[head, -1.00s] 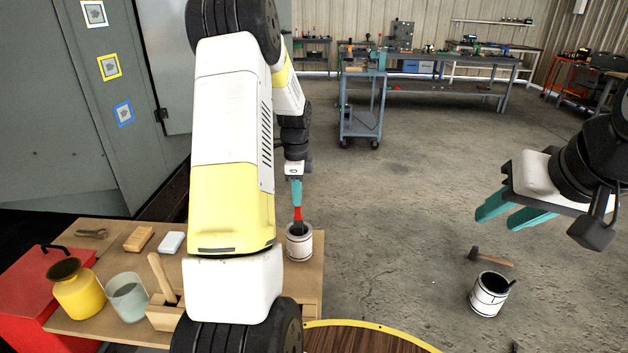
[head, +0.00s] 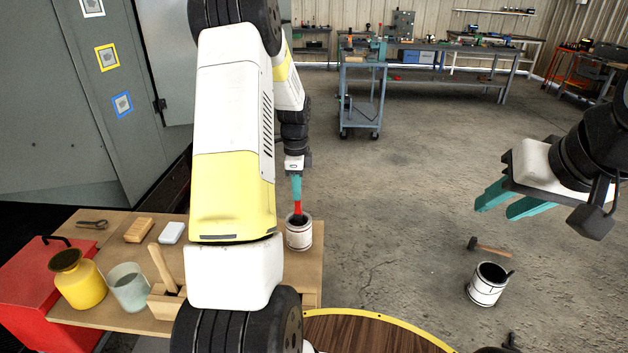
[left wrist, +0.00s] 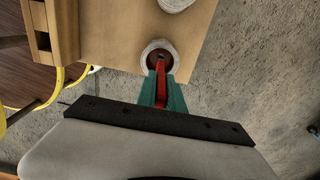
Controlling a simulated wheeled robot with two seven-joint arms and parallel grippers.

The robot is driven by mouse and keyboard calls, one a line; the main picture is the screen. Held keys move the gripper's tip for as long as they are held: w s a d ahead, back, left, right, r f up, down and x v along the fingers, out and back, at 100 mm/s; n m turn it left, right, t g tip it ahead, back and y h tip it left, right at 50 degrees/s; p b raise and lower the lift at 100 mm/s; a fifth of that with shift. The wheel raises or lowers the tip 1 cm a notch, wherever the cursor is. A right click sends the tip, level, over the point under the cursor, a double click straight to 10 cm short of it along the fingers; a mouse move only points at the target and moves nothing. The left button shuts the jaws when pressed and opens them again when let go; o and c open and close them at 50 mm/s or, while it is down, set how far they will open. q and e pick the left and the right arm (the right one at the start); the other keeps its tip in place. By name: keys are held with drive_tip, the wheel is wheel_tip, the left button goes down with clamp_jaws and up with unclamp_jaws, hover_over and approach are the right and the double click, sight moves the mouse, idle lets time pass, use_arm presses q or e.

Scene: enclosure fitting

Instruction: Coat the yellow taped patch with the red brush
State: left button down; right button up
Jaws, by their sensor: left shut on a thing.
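The yellow taped patch (head: 107,57) is a grey square framed in yellow on the grey cabinet door, at the upper left of the head view. My left gripper (head: 296,188) is shut on the red brush (head: 297,208), which points down with dark bristles at the mouth of a white can (head: 299,236). In the left wrist view the red brush (left wrist: 161,80) runs between the teal fingers into the can (left wrist: 148,49); its tip is hard to make out inside. My right gripper (head: 507,203) is open and empty, above the floor at right.
White-taped (head: 92,7) and blue-taped (head: 122,104) patches flank the yellow one. The wooden table (head: 75,319) holds a yellow jar (head: 78,285), a glass jar (head: 128,290), a wooden block holder (head: 163,303) and a sponge-like block (head: 139,230). Another can (head: 487,288) and a hammer (head: 490,248) lie right.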

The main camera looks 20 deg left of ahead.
use_arm(q)
drive_tip(key=shift+f, duration=0.55)
idle(1.2)
drive_tip(key=shift+r, duration=0.1)
drive_tip(key=shift+r, duration=3.45)
